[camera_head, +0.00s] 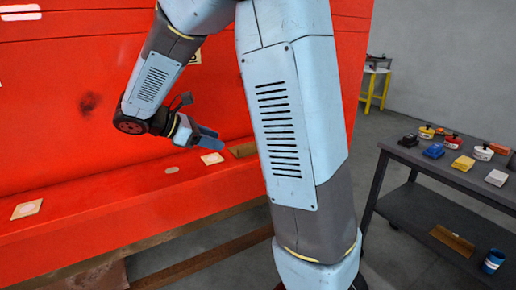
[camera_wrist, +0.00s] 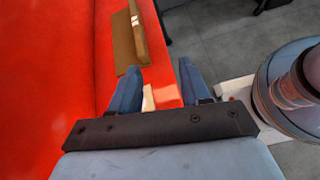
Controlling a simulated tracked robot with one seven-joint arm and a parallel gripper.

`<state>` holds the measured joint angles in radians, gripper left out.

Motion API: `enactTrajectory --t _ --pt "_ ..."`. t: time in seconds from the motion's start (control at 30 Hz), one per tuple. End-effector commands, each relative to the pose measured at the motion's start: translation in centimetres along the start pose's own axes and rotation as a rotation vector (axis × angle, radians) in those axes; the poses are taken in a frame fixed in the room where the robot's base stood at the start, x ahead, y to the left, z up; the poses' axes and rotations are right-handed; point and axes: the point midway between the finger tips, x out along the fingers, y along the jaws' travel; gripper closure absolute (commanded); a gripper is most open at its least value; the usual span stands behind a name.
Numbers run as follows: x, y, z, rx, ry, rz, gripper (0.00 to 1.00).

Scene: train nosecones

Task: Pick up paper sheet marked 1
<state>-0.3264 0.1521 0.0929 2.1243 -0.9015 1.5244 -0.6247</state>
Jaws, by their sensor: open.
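My gripper (camera_wrist: 158,68) is open and empty, with blue fingers apart. In the wrist view a small pale patch (camera_wrist: 148,98), likely the nearby sheet, shows between the fingers, partly hidden by the left one.
A brown piece (camera_head: 243,150) lies on the ledge beside the near sheet; it also shows ahead of the fingers (camera_wrist: 124,45). A dark cart (camera_head: 395,150) with several coloured pots and blocks stands at the right. A yellow-legged stool (camera_head: 377,85) stands behind.

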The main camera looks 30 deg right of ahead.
Motion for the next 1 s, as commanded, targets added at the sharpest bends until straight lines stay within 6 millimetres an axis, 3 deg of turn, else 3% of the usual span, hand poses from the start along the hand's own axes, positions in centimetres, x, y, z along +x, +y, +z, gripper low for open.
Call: enactTrajectory --t 0.13,0.37,0.8,1.0 --pt "-0.9 1.9 -1.8 -0.102 -0.090 0.037 0.53" --pt "-1.0 2.9 -2.6 -0.156 -0.144 0.059 0.53" --pt "5.7 3.4 -1.8 -0.157 -0.144 0.058 0.53" --pt "7.0 3.5 -1.6 -0.156 -0.143 0.059 0.53"
